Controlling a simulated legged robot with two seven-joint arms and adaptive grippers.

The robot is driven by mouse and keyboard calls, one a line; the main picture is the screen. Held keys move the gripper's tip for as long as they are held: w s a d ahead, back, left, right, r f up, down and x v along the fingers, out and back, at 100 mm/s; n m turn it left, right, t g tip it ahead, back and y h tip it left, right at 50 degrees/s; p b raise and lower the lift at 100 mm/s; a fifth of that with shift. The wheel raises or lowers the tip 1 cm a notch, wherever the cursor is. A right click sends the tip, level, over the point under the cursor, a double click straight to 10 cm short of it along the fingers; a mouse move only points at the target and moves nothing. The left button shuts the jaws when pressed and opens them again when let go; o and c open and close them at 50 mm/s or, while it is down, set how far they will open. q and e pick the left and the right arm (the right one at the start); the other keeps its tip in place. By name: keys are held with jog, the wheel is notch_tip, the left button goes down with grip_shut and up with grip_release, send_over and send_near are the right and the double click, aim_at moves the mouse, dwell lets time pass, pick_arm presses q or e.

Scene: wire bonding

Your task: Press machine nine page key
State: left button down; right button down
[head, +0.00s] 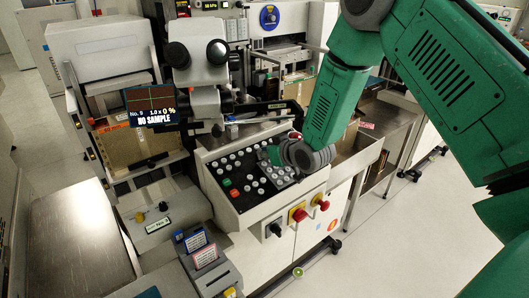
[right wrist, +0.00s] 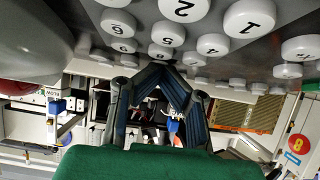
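The machine's sloped dark control panel (head: 232,206) carries rows of round white keys. The screen (head: 151,105) above it reads "No. 9" and "NO SAMPLE". My right gripper (head: 273,156) is low over the upper right part of the panel, its fingers largely hidden behind my wrist. In the right wrist view, the gripper (right wrist: 166,70) has its dark fingers drawn together at the tips, with nothing visible between them. The tips are close under numbered keys, such as the "5" key (right wrist: 168,33) and "1" key (right wrist: 248,16); contact cannot be told. I cannot make out which key is the page key. My left gripper is out of view.
A microscope head (head: 198,62) stands behind the panel. A metal side table (head: 384,131) is at right.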

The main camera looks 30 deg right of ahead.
aim_at(278, 174)
jog(key=shift+s+f, duration=0.35)
jog(key=shift+f, duration=0.2)
jog(key=shift+s+d+r, duration=0.1)
jog(key=shift+s+r, duration=0.15)
jog(key=shift+s, duration=0.25)
jog(key=v, duration=0.6)
jog(key=shift+w+d+r, duration=0.15)
jog(key=shift+w+r, duration=0.1)
jog(key=shift+r, duration=0.15)
jog(key=shift+s+a+r, duration=0.2)
jog(key=shift+a+r, duration=0.1)
jog(key=shift+d, duration=0.25)
dwell(5.4)
